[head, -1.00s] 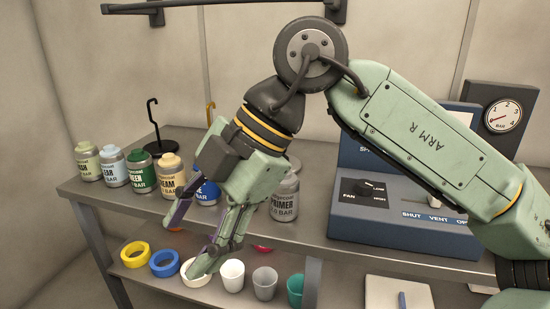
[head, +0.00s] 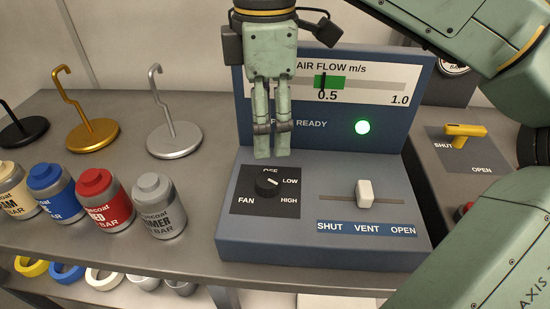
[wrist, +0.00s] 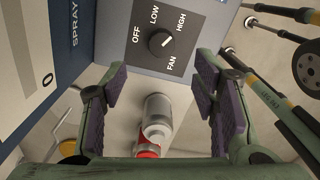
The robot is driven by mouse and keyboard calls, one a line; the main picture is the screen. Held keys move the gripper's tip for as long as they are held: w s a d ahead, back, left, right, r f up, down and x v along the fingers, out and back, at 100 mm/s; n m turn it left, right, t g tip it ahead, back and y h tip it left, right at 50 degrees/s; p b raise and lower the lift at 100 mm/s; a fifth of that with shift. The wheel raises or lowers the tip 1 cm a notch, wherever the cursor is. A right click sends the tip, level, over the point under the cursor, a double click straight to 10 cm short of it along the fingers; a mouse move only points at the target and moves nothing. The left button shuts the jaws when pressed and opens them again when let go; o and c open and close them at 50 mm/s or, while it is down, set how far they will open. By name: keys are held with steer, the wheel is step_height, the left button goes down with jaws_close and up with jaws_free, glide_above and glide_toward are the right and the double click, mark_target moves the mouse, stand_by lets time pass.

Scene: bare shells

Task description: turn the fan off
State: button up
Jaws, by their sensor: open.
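The fan knob (head: 267,187) is a small black dial on a dark plate on the blue control box (head: 228,240). OFF, partly hidden, is at its top, LOW at the upper right and HIGH at the lower right. Its white mark points to the right, near LOW. The knob also shows in the wrist view (wrist: 159,42), beyond the fingertips, its mark between LOW and HIGH. My gripper (head: 272,155) points down just above the knob, apart from it. Its purple-padded fingers are wide open and empty in the wrist view (wrist: 160,85).
A vent slider (head: 365,193) stands right of the knob. Behind, the display (head: 375,90) reads near 0.5 air flow and a green lamp (head: 362,127) is lit. A grey-capped primer bottle (head: 158,205) and other bottles stand left. A yellow valve handle (head: 465,131) is at right.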

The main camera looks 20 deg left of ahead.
mark_target(268, 179)
step_height(268, 179, down, 10)
steer(key=shift+s+f+p, duration=0.1)
steer(key=shift+s+p, duration=0.05)
steer(key=shift+p, duration=0.6)
steer(key=shift+c, duration=0.3)
steer(key=c, duration=1.1)
